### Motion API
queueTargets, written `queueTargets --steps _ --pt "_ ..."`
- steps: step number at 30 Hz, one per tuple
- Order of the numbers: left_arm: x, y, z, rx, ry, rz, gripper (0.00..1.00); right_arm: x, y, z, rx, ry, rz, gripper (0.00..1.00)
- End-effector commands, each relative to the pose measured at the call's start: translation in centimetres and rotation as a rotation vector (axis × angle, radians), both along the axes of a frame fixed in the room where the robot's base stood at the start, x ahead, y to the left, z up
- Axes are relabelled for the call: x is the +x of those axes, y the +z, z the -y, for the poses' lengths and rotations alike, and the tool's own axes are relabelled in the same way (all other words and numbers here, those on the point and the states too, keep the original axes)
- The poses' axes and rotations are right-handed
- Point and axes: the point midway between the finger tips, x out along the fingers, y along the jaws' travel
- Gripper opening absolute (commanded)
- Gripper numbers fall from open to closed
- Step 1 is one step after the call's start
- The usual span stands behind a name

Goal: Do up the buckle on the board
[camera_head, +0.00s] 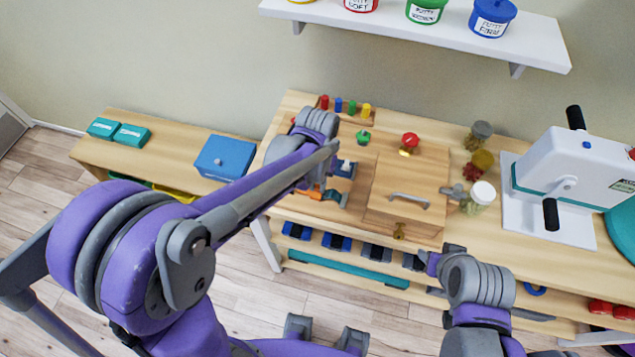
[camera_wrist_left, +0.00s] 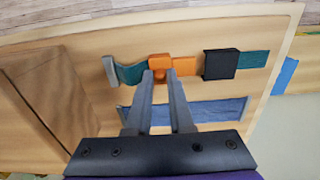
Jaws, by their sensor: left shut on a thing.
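The board (camera_wrist_left: 285,35) is light wood with a teal strap (camera_wrist_left: 131,74) running across it. An orange buckle half (camera_wrist_left: 184,66) sits at the inner end of this strap. The black buckle half (camera_wrist_left: 220,64) lies to its right, with teal strap beyond it. The two halves are in line and very close; I cannot tell whether the orange one enters the black one. My left gripper (camera_wrist_left: 160,78) is shut on the orange half, which also shows in the head view (camera_head: 315,192). My right gripper (camera_head: 438,262) is low near the bench front; its fingers are unclear.
A blue strap (camera_wrist_left: 200,109) lies below the buckle strap. A wooden box with a grey handle (camera_head: 410,201) stands right of the board. Jars (camera_head: 483,194) and a white machine (camera_head: 570,175) are further right. A blue box (camera_head: 226,157) is on the left bench.

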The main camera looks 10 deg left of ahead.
Motion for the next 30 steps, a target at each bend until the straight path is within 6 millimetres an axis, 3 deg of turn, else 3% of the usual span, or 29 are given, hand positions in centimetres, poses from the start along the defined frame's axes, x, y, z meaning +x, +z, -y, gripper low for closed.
queueTargets --steps 9,18,27,28,30 --pt "0.0 0.0 -0.2 0.0 0.001 0.0 0.0 0.0 0.0 0.0 0.0 0.0 0.0 0.47" --pt "0.2 0.0 -4.5 0.001 0.003 0.001 0.0 -0.2 -0.5 0.0 0.0 0.0 -0.003 0.47" --pt "0.2 0.1 -4.9 0.005 0.002 0.001 0.0 -0.2 -0.5 0.0 0.0 0.0 -0.003 0.47" --pt "0.2 0.1 -4.9 0.005 0.002 0.001 0.23 -0.2 -0.5 0.0 0.0 0.0 -0.003 0.47" --pt "0.2 0.1 -4.8 0.005 0.002 0.001 0.36 -0.2 -0.5 0.0 0.0 0.0 -0.003 0.47"
